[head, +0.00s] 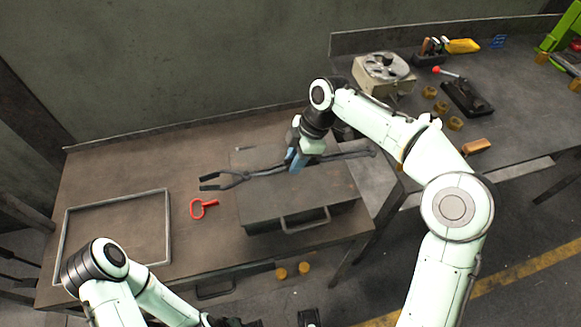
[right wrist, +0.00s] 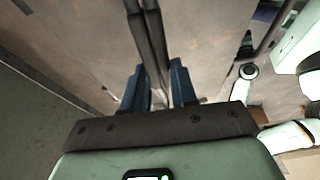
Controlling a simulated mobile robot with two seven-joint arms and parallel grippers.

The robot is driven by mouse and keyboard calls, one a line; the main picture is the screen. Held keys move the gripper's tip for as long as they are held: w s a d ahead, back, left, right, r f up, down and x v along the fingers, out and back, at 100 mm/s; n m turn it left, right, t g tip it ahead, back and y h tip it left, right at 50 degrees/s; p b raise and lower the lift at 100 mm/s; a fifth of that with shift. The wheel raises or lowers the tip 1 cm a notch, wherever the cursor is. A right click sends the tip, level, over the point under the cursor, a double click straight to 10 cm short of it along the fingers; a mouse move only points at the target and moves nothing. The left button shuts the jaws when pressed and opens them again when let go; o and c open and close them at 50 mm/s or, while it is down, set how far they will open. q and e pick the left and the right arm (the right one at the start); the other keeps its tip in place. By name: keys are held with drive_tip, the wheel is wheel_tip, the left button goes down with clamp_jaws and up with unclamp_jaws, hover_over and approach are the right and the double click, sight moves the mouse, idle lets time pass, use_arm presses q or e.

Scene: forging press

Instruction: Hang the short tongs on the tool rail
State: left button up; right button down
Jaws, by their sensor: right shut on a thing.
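The tongs (head: 235,178) are long, dark and thin, with their forked jaws toward the left and handle ends toward the right. They lie roughly level across the picture, above or on a grey metal box. My right gripper (head: 293,160) is shut on them near the middle, its blue fingers on either side. In the right wrist view the two dark bars of the tongs (right wrist: 149,45) pass between the blue fingers (right wrist: 160,88). I cannot tell whether the tongs touch the box. I cannot make out the tool rail.
The grey box (head: 295,198) with a front handle stands on the brown table (head: 130,172). Dark rods (head: 18,262) show at the left edge. A second bench (head: 520,110) holds several items.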

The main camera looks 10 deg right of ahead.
use_arm(q)
wheel_tip(320, 180, up, 6)
drive_tip(key=w+p, duration=0.2)
drive_tip(key=p, duration=0.3)
drive_tip(key=shift+w, duration=0.35)
use_arm(e)
wheel_tip(320, 180, up, 8)
drive_tip(key=shift+w+f, duration=0.1)
drive_tip(key=shift+f, duration=0.1)
drive_tip(key=shift+s, duration=0.3)
use_arm(q)
wheel_tip(320, 180, down, 13)
drive_tip(key=s+t+b, duration=0.1)
drive_tip(key=b, duration=1.2)
drive_tip(key=shift+r, duration=0.2)
use_arm(e)
drive_tip(key=s+r, duration=0.2)
drive_tip(key=s, duration=1.3)
drive_tip(key=s+d+r, duration=0.1)
drive_tip(key=s+r, duration=0.2)
drive_tip(key=s, duration=1.3)
drive_tip(key=shift+s, duration=0.3)
use_arm(q)
drive_tip(key=shift+s+f, duration=0.1)
